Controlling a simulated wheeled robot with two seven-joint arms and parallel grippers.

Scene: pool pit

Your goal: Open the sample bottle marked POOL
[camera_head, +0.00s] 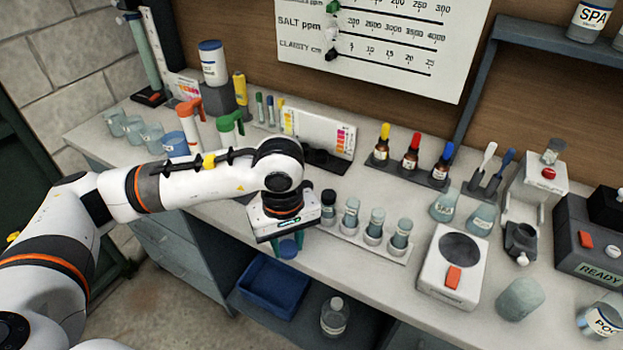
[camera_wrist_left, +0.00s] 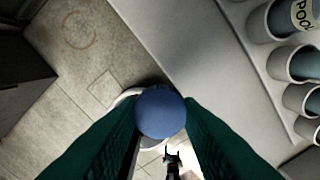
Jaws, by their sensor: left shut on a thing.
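The bottle marked POO, its last letter cut off, (camera_head: 603,322) stands at the right front of the bench, partly cut off by the picture's edge. I cannot tell whether it has a cap. My left gripper (camera_head: 288,246) is at the bench's front edge, far to the left of that bottle. It is shut on a round blue cap (camera_head: 287,250). In the left wrist view the blue cap (camera_wrist_left: 160,111) sits between the two dark green fingers (camera_wrist_left: 160,125). Whether anything hangs below the cap is hidden. My right gripper is not in view.
A rack (camera_head: 372,250) of several vials stands just right of my gripper; one vial (camera_wrist_left: 303,14) reads POOL. A white device with an orange button (camera_head: 452,278) is further right. A blue bin (camera_head: 272,288) and a clear bottle (camera_head: 335,316) are below the bench.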

